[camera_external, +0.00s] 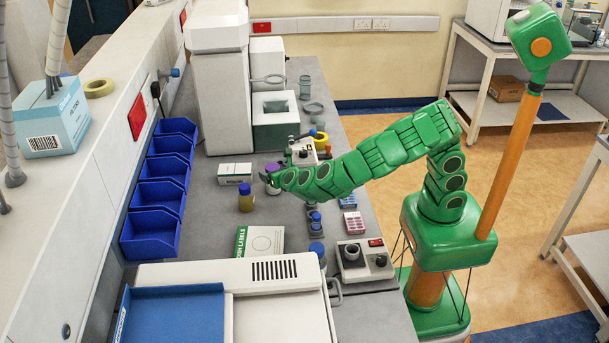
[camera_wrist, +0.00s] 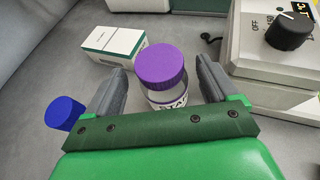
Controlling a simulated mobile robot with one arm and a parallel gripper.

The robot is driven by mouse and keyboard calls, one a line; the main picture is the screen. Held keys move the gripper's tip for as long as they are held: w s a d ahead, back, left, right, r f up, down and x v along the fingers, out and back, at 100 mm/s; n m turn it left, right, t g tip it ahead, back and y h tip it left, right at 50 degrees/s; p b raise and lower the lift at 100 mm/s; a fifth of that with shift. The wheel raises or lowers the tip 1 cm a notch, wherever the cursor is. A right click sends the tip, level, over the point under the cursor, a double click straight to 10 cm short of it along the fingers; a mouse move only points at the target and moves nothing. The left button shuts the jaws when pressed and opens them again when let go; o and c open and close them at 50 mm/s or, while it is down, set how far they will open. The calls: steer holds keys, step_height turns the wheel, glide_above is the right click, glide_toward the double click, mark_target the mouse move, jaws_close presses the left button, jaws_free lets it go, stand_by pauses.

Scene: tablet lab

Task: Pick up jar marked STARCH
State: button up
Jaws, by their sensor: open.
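A jar with a purple lid (camera_wrist: 160,66) stands upright between the two grey fingers of my gripper (camera_wrist: 162,72) in the wrist view. Its white label shows part of a word that looks like "STA"; the rest is hidden behind my gripper's green body. The fingers are apart, one on each side of the jar, with a narrow gap visible at the right. In the external view the purple lid (camera_external: 272,167) shows just beyond the end of my arm, and my gripper (camera_external: 268,181) is at the jar, largely hiding it.
A white and green box (camera_wrist: 114,42) lies behind the jar. A blue-capped olive jar (camera_external: 245,199) stands close by at the left. A device with a black knob (camera_wrist: 288,32) is at the right. Blue bins (camera_external: 153,229) line the wall side.

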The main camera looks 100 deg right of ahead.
steer(key=shift+x, duration=2.1)
steer(key=shift+r, duration=0.1)
steer(key=c, duration=1.2)
steer(key=shift+c, duration=0.2)
